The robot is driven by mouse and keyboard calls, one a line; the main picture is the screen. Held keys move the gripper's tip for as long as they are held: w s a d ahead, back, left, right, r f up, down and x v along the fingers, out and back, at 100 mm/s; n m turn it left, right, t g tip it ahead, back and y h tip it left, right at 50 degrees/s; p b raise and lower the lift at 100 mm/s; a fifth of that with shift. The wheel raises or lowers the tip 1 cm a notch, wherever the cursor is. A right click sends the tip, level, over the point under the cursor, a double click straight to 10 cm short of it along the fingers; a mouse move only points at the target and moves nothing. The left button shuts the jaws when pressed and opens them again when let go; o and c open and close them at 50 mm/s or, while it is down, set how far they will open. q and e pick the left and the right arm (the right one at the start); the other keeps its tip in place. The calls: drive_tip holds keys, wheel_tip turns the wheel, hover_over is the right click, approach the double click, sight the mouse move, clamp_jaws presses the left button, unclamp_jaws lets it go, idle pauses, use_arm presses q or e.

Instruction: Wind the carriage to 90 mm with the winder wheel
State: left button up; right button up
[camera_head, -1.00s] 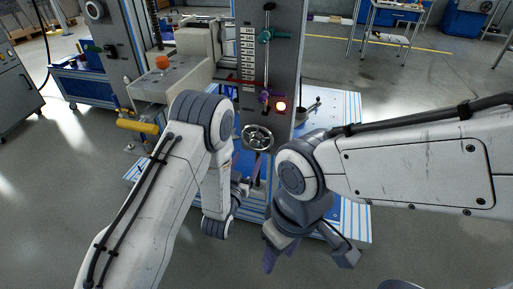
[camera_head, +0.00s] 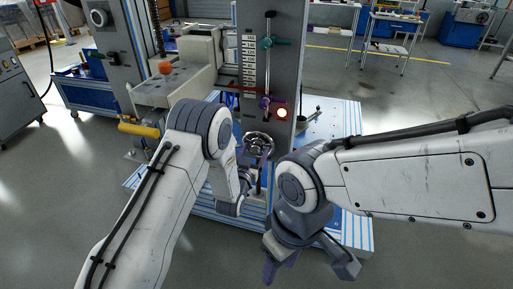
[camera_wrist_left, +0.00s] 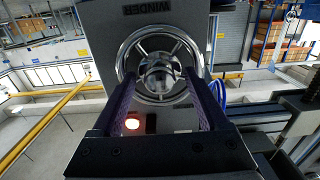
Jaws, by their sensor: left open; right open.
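The chrome winder wheel (camera_head: 258,140) is low on the front of the grey column (camera_head: 285,60). In the left wrist view the wheel (camera_wrist_left: 158,38) faces the camera beneath the word WINDER. My left gripper (camera_head: 257,152) is open in front of it, with one finger towards each side of the hub (camera_wrist_left: 160,77). I cannot tell whether the fingers touch the wheel. My right gripper (camera_head: 310,265) is open and empty, low in front.
A teal lever (camera_head: 268,42) is higher on the column. A pale block with an orange ball (camera_head: 165,67) and a yellow bar (camera_head: 138,127) are at left.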

sight(255, 150)
use_arm(q)
drive_tip(key=shift+w+d+r, duration=0.25)
drive_tip(key=shift+w+d, duration=0.05)
drive_tip(key=shift+w, duration=0.35)
use_arm(e)
drive_tip(key=shift+f, duration=0.1)
use_arm(q)
drive_tip(key=shift+s+a+f, duration=0.1)
drive_tip(key=shift+s+f, duration=0.05)
drive_tip(key=shift+s, duration=0.3)
drive_tip(key=v, duration=0.3)
drive_tip(key=shift+s+a+f+p, duration=0.15)
drive_tip(key=shift+s+a+p, duration=0.05)
drive_tip(key=shift+a+p, duration=0.15)
drive_tip(key=shift+s, duration=0.35)
use_arm(e)
drive_tip(key=shift+w+d+r, duration=0.1)
drive_tip(key=shift+w+r, duration=0.15)
drive_tip(key=shift+w, duration=0.1)
use_arm(q)
drive_tip(key=shift+d, duration=0.1)
drive_tip(key=shift+n, duration=1.7)
use_arm(e)
drive_tip(key=shift+f, duration=0.3)
use_arm(q)
drive_tip(key=shift+b, duration=0.3)
